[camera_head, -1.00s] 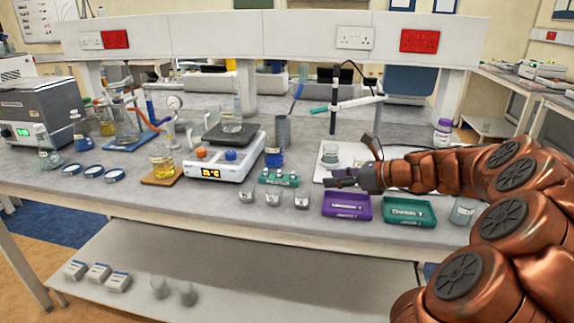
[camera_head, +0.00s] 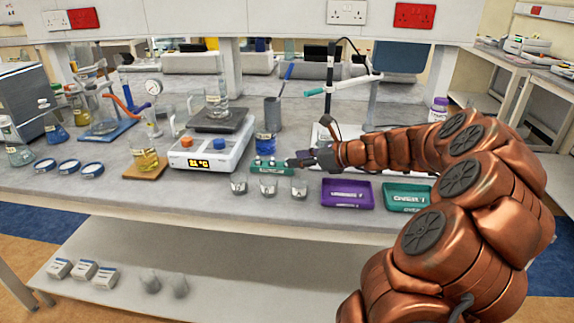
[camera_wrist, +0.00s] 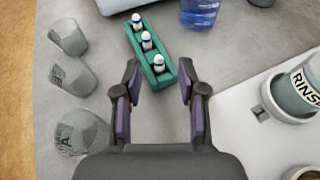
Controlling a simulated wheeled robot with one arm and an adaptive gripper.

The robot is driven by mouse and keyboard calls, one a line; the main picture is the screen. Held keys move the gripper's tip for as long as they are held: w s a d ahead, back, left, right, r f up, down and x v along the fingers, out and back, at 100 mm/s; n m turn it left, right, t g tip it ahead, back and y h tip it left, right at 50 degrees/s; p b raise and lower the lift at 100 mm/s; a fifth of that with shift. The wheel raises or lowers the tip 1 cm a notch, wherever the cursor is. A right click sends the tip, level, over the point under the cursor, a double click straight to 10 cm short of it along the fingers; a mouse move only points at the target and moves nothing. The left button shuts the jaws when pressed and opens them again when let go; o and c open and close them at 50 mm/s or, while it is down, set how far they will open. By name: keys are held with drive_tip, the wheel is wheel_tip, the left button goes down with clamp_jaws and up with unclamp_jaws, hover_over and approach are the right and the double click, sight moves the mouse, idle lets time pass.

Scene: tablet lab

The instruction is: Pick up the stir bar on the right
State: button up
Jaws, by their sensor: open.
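A green holder (camera_wrist: 138,47) stands on the grey bench and carries three small upright white pieces with dark bands, which look like the stir bars. The one on the right in the head view is the nearest to my gripper in the wrist view, the right stir bar (camera_wrist: 158,63). My gripper (camera_wrist: 160,76) is open and empty, its fingertips near that end of the holder, one on each side of it in the picture. I cannot tell their height above it. In the head view my gripper (camera_head: 297,161) is at the right end of the holder (camera_head: 268,171).
Several grey weights or cups stand near the front edge, such as a grey cup (camera_wrist: 68,37). A blue-liquid beaker (camera_wrist: 200,12) is close beyond the holder. A container marked RINSE (camera_wrist: 300,92) stands on a white board. Purple (camera_head: 346,205) and teal trays (camera_head: 407,208) lie to the right.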

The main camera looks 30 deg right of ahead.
drive_tip(key=shift+x, duration=1.1)
drive_tip(key=shift+c, duration=0.2)
clamp_jaws()
drive_tip(key=shift+r, duration=0.15)
